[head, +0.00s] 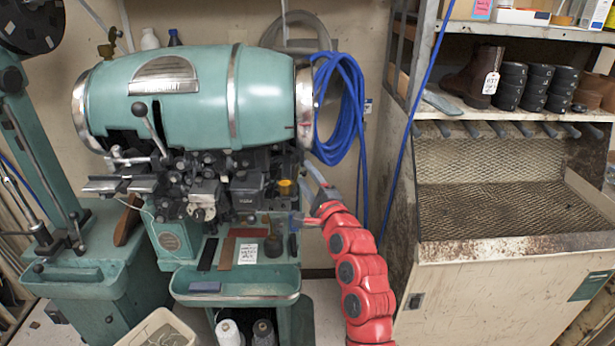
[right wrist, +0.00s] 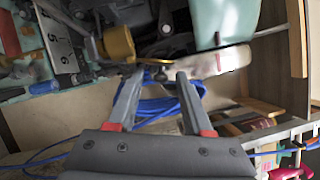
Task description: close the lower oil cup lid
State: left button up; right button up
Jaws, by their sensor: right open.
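The teal sole stitcher (head: 195,95) fills the left middle of the head view. A yellow-amber cup (head: 287,187) sits low at the machine's right end, and a yellow cylinder (right wrist: 118,42) appears left of my fingertips in the right wrist view. My right gripper (head: 300,194) is beside the amber cup, on its right. In the right wrist view my right gripper (right wrist: 159,74) is open, with its fingers apart. A thin copper-coloured curved piece (right wrist: 160,62) shows just beyond the fingertips; I cannot tell if they touch it. The lid's position is unclear. My left gripper is not in view.
A coiled blue hose (head: 343,105) hangs behind the machine's right end. A teal tray (head: 240,290) projects below the machine. A bin (head: 158,330) stands at the bottom left.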

grip_shut()
